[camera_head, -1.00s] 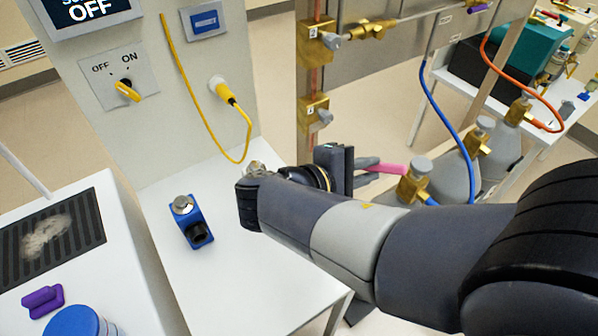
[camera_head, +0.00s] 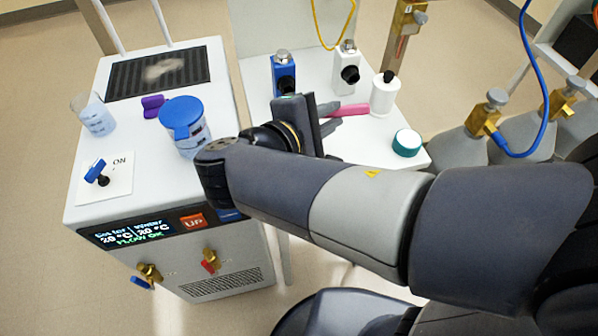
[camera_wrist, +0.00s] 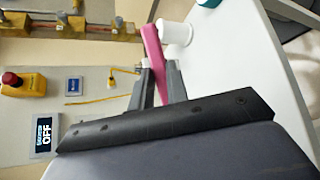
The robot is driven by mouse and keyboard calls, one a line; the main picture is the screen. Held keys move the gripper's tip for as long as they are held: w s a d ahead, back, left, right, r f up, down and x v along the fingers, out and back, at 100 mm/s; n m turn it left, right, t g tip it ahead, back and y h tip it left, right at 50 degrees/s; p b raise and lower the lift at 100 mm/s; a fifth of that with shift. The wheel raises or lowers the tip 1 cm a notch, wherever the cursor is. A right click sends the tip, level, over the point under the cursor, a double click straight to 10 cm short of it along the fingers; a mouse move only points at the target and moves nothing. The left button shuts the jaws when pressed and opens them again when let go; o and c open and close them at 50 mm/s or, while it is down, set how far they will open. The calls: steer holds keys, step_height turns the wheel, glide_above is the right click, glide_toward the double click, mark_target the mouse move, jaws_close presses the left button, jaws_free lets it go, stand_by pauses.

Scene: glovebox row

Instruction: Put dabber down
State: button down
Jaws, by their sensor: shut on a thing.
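The dabber (camera_head: 350,109) is a pink stick. My gripper (camera_head: 332,116) is shut on it, and the pink end points away from the fingers to the right in the head view. In the wrist view the dabber (camera_wrist: 152,45) stands out between the two fingers of my gripper (camera_wrist: 159,80), its tip beside a white bottle (camera_wrist: 176,32). In the head view that white bottle (camera_head: 384,97) with a black cap stands on the white table, just right of the dabber tip. I cannot tell whether the dabber touches the table or bottle.
On the white table (camera_head: 365,145) stand a blue block fitting (camera_head: 284,75), a white one (camera_head: 346,70) and a green-rimmed round container (camera_head: 407,142). Left is a white chiller unit with a blue-lidded jug (camera_head: 186,125), a beaker (camera_head: 95,116) and a purple piece (camera_head: 152,106). Gas cylinders stand right.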

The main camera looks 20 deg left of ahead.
steer(key=f, duration=0.2)
steer(key=f+b, duration=0.1)
steer(key=f, duration=0.2)
steer(key=shift+s+a+f, duration=0.15)
steer(key=shift+s+f, duration=0.05)
steer(key=shift+f+b, duration=0.6)
steer(key=shift+f, duration=1.7)
steer(key=shift+f, duration=0.15)
steer(key=c, duration=1.4)
jaws_free()
steer(key=shift+r, duration=0.3)
steer(key=p+v, duration=0.1)
steer(key=v, duration=1.1)
steer(key=shift+f, duration=0.1)
